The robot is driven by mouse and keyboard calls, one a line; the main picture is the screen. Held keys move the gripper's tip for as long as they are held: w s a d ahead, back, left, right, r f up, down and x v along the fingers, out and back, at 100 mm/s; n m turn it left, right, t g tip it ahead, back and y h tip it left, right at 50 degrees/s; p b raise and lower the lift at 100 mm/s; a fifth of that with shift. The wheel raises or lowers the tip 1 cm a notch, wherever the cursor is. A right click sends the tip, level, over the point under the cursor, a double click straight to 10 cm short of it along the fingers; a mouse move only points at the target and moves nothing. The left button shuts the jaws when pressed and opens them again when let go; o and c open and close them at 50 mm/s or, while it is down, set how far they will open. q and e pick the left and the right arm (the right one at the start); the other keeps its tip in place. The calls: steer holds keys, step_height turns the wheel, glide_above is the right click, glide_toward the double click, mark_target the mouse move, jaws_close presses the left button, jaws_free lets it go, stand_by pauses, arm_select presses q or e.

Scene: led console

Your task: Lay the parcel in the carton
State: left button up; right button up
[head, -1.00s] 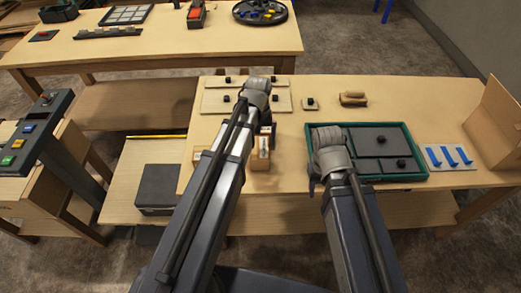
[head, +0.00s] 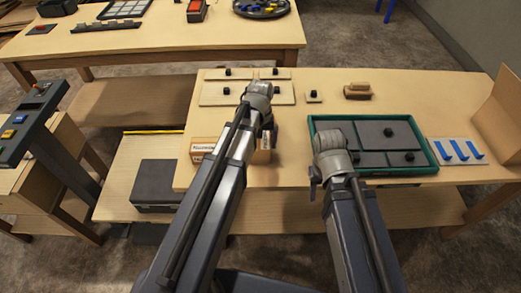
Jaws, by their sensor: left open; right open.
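A brown cardboard box with a printed white label (head: 203,146) stands at the near left of the work table, mostly hidden behind my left arm. Part of it also shows right of that arm. I cannot tell whether this is the parcel, the carton or both. My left gripper (head: 269,136) is open above the table at the box's right side; its fingers are largely hidden by its own wrist. My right gripper (head: 315,183) is open over the near left corner of the green tray, partly hidden by its arm. I see no parcel in either gripper.
The green-rimmed tray (head: 432,170) holds dark knobbed panels. A dark box (head: 157,184) sits lower left.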

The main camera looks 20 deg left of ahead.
arm_select(q)
steer(key=shift+f+b, duration=0.4)
steer(key=shift+f, duration=0.45)
arm_select(e)
steer(key=shift+f, duration=0.8)
arm_select(q)
steer(key=shift+r, duration=0.1)
steer(key=shift+c, duration=0.4)
jaws_close()
steer(key=shift+r, duration=0.1)
arm_select(e)
steer(key=shift+r, duration=0.1)
arm_select(q)
step_height(320, 180, up, 10)
steer(key=p, duration=1)
arm_select(e)
step_height(320, 180, up, 10)
